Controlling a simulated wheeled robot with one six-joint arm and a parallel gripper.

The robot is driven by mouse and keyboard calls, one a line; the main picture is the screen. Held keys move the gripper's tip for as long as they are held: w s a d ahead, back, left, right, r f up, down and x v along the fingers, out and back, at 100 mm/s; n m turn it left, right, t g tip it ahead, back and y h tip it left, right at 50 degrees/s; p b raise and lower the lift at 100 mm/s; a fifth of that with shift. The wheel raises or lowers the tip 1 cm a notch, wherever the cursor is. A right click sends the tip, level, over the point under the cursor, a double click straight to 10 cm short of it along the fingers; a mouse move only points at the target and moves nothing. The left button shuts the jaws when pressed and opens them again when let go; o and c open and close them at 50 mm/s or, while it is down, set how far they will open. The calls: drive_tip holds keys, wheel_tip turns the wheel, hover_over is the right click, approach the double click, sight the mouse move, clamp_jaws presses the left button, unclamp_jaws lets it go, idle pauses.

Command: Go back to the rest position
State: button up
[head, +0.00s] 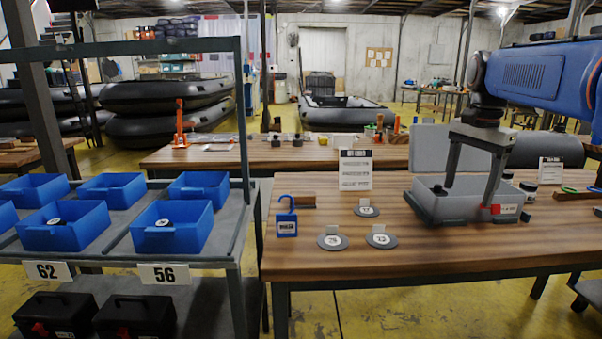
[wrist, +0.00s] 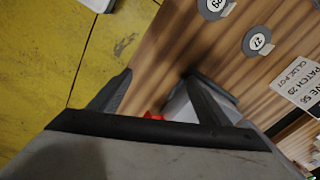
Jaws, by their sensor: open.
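My gripper (head: 469,198) is at the right of the front wooden table, its fingers pointing down and spread apart. It is at a grey bin (head: 450,208) with a white label. One finger is near the bin's far left part, the other near its front right, by a red piece (head: 490,208). I cannot tell whether the fingers touch the bin. In the wrist view my gripper (wrist: 160,76) shows two spread fingers with no object clearly between them. Part of the bin (wrist: 180,108) shows behind the right finger.
Labelled grey discs (head: 381,240), a blue padlock-shaped item (head: 287,220) and a white sign (head: 356,170) stand on the front table (head: 310,262). A rack (head: 240,240) with blue bins (head: 172,228) is at left. Yellow floor (head: 400,310) shows in front.

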drive_tip(key=s+a+f+n+t, duration=0.1)
drive_tip(key=s+a+f+n, duration=0.2)
drive_tip(key=s+f, duration=0.4)
drive_tip(key=s+a+f+n+t, duration=0.1)
drive_tip(key=s+a+f+n, duration=0.3)
drive_tip(key=s+f, duration=0.3)
drive_tip(key=s+a+f+n+t, duration=0.2)
drive_tip(key=s+f+n, duration=0.3)
drive_tip(key=s, duration=0.6)
wheel_tip(320, 180, down, 3)
drive_tip(key=shift+s+a+r+n, duration=0.2)
drive_tip(key=shift+s+a+n, duration=0.1)
drive_tip(key=shift+a, duration=0.4)
